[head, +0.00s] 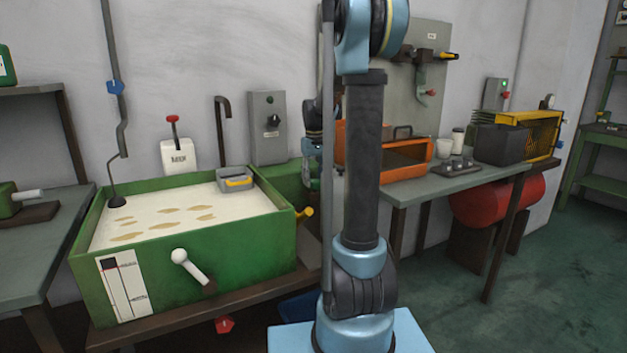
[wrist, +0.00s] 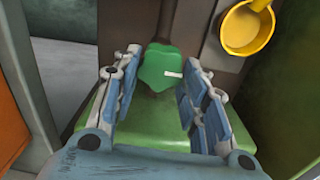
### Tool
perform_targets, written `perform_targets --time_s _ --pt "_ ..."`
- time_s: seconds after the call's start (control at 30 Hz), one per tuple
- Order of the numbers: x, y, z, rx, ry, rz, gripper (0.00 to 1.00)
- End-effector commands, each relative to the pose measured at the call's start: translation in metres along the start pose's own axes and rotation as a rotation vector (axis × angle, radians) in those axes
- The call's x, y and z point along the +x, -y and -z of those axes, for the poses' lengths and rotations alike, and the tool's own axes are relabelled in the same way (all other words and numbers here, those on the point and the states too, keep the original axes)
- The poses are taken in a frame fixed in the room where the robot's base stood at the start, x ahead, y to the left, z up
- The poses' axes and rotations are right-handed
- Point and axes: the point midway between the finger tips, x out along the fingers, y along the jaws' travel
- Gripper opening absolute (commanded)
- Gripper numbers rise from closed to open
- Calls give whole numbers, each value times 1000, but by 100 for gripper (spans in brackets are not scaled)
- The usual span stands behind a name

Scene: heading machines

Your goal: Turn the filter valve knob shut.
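A green lobed knob (wrist: 158,67) with a short white mark shows in the wrist view, above a green surface (wrist: 150,112). I take it to be the filter valve knob. My gripper (wrist: 163,75) is open, with one blue-grey finger on each side of the knob. Narrow gaps seem to show beside it, but I cannot tell whether either finger touches it. In the head view my gripper (head: 313,176) is partly hidden behind my arm, over the green box right of the tank. The knob cannot be made out there.
A yellow round fitting (wrist: 247,28) is close to the right finger. The green tank (head: 190,255) of pale liquid stands left, with a white-knobbed lever (head: 190,265) on its front. An orange box (head: 405,155) sits on the bench at right. Open floor (head: 500,290) lies at the right.

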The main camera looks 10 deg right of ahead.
Motion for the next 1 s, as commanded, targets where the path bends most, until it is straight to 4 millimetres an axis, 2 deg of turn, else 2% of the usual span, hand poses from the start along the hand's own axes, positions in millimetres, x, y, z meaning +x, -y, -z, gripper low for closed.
perform_targets --time_s 0.3,0.53,1.0 --pt "0 -1 0 8 0 0 16" --pt "0 -2 0 79 0 -1 16" --pt "0 -4 -1 471 0 -1 16"
